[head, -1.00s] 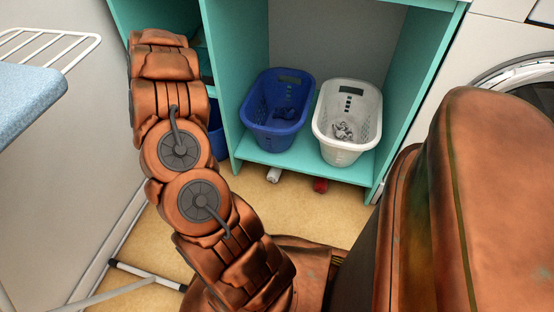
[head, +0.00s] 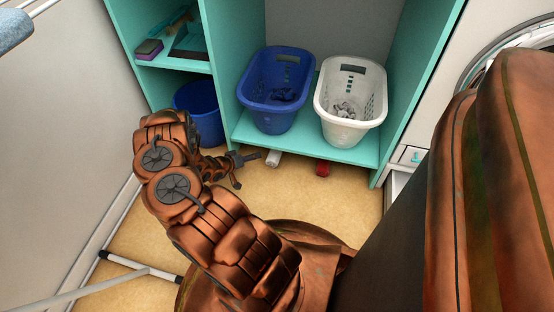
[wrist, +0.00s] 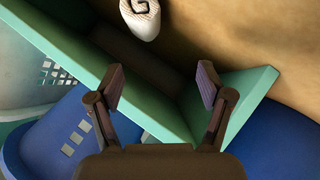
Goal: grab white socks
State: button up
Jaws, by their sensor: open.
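A rolled pair of white socks (head: 273,158) lies on the floor at the front edge of the teal shelf unit. In the wrist view the white socks (wrist: 141,17) show at the top edge as a roll with a dark spiral line, partly cut off. My gripper (head: 246,169) is low over the floor, just left of the socks in the head view. In the wrist view my gripper (wrist: 161,86) has its fingers wide apart with nothing between them. The socks are beyond the fingertips, apart from them.
A red roll (head: 323,169) lies on the floor to the right. On the teal shelf (head: 305,143) stand a blue basket (head: 258,119) with dark cloth and a white basket (head: 352,132) with greyish cloth. A blue bucket (head: 198,100) is at left. The shelf edge is close to my gripper.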

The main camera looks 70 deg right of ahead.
aim_at(267, 155)
jog(key=shift+s+d+f+g, duration=0.1)
jog(key=shift+s+f+g, duration=0.15)
jog(key=shift+s, duration=0.35)
jog(key=shift+s+d+f+g, duration=0.1)
jog(key=shift+s+f+g, duration=0.1)
jog(key=shift+s, duration=0.4)
jog(key=shift+s+d+f+n, duration=0.15)
jog(key=shift+s+n, duration=0.1)
jog(key=shift+n, duration=0.05)
jog(key=shift+b+x, duration=0.55)
jog(key=shift+x, duration=0.25)
jog(key=shift+w+b+x, duration=0.1)
jog(key=shift+b+x, duration=0.75)
jog(key=shift+x, duration=0.6)
jog(key=shift+w+b+x, duration=0.15)
jog(key=shift+b+x, duration=0.7)
jog(key=shift+x, duration=0.6)
jog(key=shift+d, duration=0.2)
jog(key=shift+c, duration=0.4)
jog(key=c, duration=0.8)
jog(key=shift+r, duration=0.25)
